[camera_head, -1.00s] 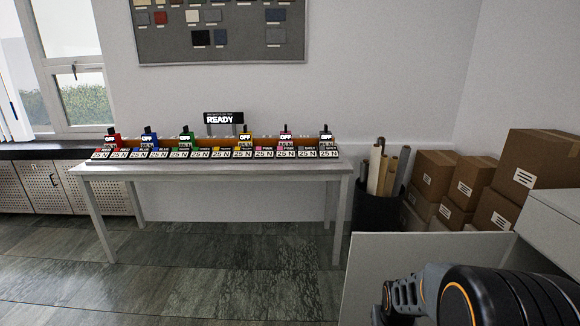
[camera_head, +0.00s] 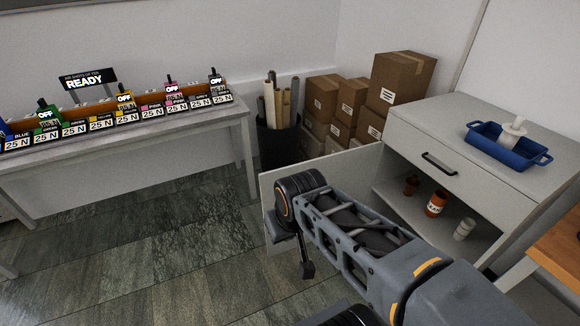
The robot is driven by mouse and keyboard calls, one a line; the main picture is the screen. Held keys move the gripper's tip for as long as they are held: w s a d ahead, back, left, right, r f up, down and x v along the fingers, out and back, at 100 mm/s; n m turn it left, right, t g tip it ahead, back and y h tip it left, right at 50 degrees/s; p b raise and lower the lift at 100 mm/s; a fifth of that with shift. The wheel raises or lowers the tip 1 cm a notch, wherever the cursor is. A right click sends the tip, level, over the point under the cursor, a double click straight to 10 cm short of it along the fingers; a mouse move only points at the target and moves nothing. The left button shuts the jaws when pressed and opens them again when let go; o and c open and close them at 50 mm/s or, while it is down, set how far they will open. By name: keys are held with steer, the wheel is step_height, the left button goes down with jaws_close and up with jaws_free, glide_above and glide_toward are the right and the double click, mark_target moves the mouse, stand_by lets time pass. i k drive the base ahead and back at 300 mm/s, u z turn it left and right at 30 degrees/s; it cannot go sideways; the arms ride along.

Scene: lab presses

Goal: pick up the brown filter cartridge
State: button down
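On the open lower shelf of the white cabinet stand three small items. One is a small reddish-brown piece (camera_head: 411,185) at the back left. One is an orange-brown cylinder with a pale band (camera_head: 436,203) in the middle. One is a whitish-grey cylinder (camera_head: 463,229) at the front right. I cannot tell for sure which of the two brownish ones is the filter cartridge. My arm stretches in front of the cabinet from the lower right. What seems to be my gripper (camera_head: 307,269) hangs at its far end, left of the shelf and well apart from the items. Its fingers are mostly hidden.
The cabinet's open door panel (camera_head: 272,183) stands left of the shelf, partly behind my arm. A drawer with a black handle (camera_head: 440,163) is above the shelf. A blue tray (camera_head: 484,150) holding a white object is on top. Boxes (camera_head: 402,85) stand behind.

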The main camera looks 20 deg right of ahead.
mark_target(412, 183)
steer(key=u, duration=0.6)
steer(key=i, duration=3.3)
steer(key=z, duration=4.1)
steer(key=i, duration=0.4)
steer(key=u, duration=0.05)
